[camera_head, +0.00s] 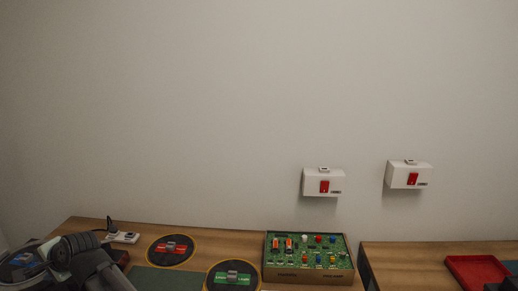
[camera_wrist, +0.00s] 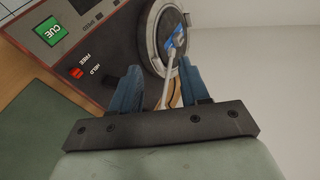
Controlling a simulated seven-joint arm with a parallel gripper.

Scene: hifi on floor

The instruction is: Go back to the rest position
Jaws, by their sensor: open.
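My gripper (camera_wrist: 160,70) shows in the wrist view with two blue fingers spread apart. It is open, over the edge of a dark device (camera_wrist: 112,62) with a red-brown border. A thin pale rod (camera_wrist: 168,86) runs between the fingers toward a round, dark-rimmed part with a blue label; I cannot tell whether the fingers touch it. In the head view my arm reaches in at the lower left, over the device's side of the desk. The fingers cannot be made out there.
The device has a green CUE button (camera_wrist: 51,31) and a red switch (camera_wrist: 77,72) by FREE and HOLD. On the desk are two round dark pads (camera_head: 170,251) (camera_head: 232,276) and a green circuit board box (camera_head: 308,259). A red tray (camera_head: 476,271) lies right. Two white switch boxes (camera_head: 323,182) (camera_head: 409,175) hang on the wall.

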